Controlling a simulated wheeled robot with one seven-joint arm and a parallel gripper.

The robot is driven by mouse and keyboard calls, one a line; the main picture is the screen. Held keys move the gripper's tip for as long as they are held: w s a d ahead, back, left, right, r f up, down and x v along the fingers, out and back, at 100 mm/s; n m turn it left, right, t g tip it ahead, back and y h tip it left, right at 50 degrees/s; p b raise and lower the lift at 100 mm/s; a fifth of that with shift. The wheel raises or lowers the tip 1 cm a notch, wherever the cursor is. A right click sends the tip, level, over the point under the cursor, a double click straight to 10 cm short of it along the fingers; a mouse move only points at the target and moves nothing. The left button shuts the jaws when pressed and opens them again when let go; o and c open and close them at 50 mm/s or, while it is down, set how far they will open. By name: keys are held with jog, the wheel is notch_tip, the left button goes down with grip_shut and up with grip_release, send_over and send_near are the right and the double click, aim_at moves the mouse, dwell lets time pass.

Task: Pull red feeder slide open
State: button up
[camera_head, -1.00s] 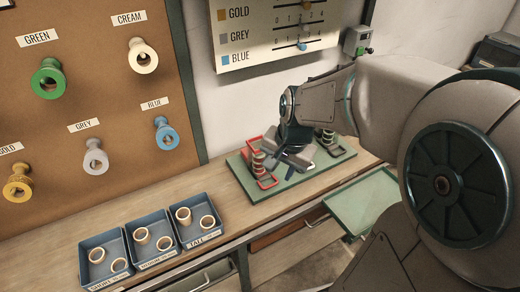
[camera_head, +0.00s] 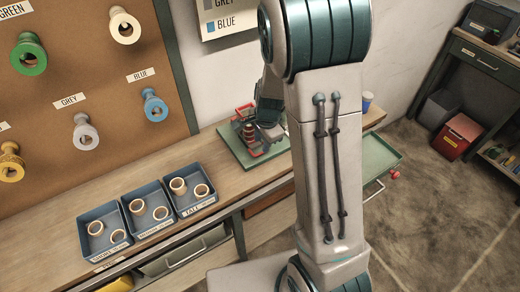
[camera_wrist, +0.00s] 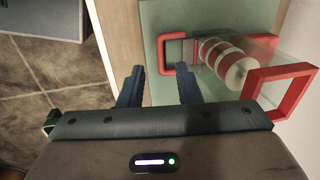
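The red feeder stands on the green board (camera_head: 236,150) on the bench in the head view, partly hidden by my arm. In the wrist view its red square frame (camera_wrist: 287,92) is at the right, with a stack of red and cream rings (camera_wrist: 228,62) beside it. A red loop-shaped handle (camera_wrist: 162,50) is on the left side of the feeder. My gripper (camera_wrist: 160,72) is open, with two dark blue fingers apart. The handle lies just ahead of the fingertips, nearer the right finger. I cannot tell whether that finger touches it.
Three blue trays with cream rings, one labelled TALL (camera_head: 186,206), stand on the bench at left. A pegboard (camera_head: 90,80) with coloured spools is behind. A green pull-out shelf (camera_head: 378,158) is right of my arm.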

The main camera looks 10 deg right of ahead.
aim_at(260, 154)
jog(key=shift+w+a+f, duration=0.1)
jog(key=shift+w+f, duration=0.15)
jog(key=shift+f, duration=1.1)
jog(key=shift+w+a+f, duration=0.1)
jog(key=shift+w+f, duration=0.1)
jog(key=shift+f, duration=1.1)
jog(key=shift+c, duration=0.3)
jog(key=shift+s, duration=0.1)
grip_shut()
